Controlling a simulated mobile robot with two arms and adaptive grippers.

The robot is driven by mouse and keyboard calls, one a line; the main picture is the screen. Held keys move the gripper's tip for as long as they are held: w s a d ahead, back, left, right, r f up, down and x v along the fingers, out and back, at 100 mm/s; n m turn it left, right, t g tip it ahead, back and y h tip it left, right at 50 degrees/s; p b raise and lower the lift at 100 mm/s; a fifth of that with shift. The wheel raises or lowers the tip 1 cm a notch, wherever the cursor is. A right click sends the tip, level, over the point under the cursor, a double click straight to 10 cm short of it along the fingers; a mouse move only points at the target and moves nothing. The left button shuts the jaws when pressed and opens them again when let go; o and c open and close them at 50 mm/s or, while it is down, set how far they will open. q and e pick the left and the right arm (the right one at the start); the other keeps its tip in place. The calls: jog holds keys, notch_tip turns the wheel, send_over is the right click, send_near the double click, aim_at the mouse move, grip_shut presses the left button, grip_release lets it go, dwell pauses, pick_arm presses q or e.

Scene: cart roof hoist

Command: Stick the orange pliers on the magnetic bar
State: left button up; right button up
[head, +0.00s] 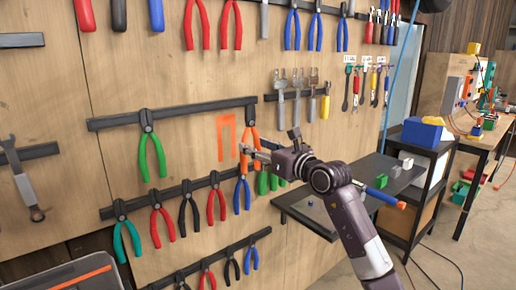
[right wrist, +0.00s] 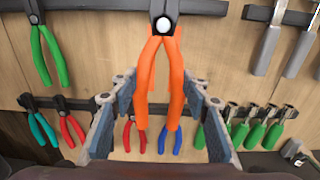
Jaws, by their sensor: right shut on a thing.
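The orange pliers (right wrist: 146,72) hang head up with their handles between the fingers of my right gripper (right wrist: 160,92), which is shut on them. In the head view the pliers (head: 251,127) show at the right end of the upper magnetic bar (head: 190,114), partly hidden by my right gripper (head: 247,154). Their dark head overlaps the bar in both views; I cannot tell whether it touches. An orange pliers-shaped outline (head: 220,139) is on the wall just left of them, under the bar. Green pliers (head: 142,155) hang farther left on this bar. My left gripper is not in view.
A lower bar (head: 170,196) holds several pliers just below my gripper, with green-handled tools close by. Grey and yellow-handled tools (head: 325,105) hang to the right. A dark shelf (head: 300,208) and a cart with a blue box (head: 421,131) stand right.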

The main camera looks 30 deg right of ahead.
jog(key=shift+d+r, duration=0.2)
jog(key=shift+d, duration=0.2)
jog(key=shift+a, duration=0.1)
